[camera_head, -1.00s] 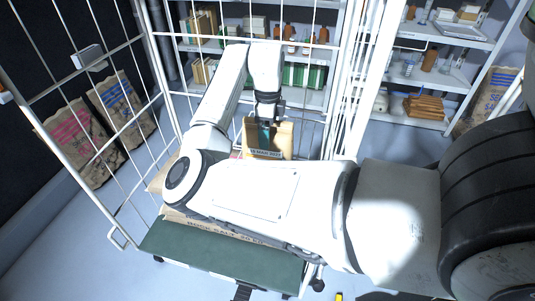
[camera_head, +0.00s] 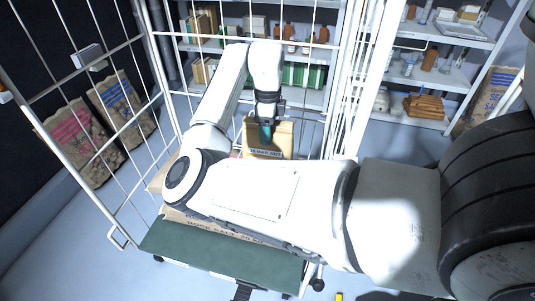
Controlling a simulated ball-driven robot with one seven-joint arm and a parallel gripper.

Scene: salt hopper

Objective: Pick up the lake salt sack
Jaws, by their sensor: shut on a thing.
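My gripper (camera_head: 266,129) points down inside the wire cage trolley. It is shut on the top of a tan sack (camera_head: 284,138) with a dark printed label band at its front. The lower part of this sack is hidden behind my arm. The band's small print looks like a date, and I cannot read a salt name on the sack. Another sack (camera_head: 234,229) with dark lettering lies flat on the trolley, mostly covered by my arm. I cannot tell whether the held sack touches what lies below it.
The trolley's green deck (camera_head: 220,262) is bare at the front. Wire panels (camera_head: 125,150) stand at its left and back. Two brown sacks, one pink-printed (camera_head: 75,140) and one blue-printed (camera_head: 122,107), lean at the left wall. Another sack (camera_head: 488,100) stands at right, near loaded shelves (camera_head: 415,118).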

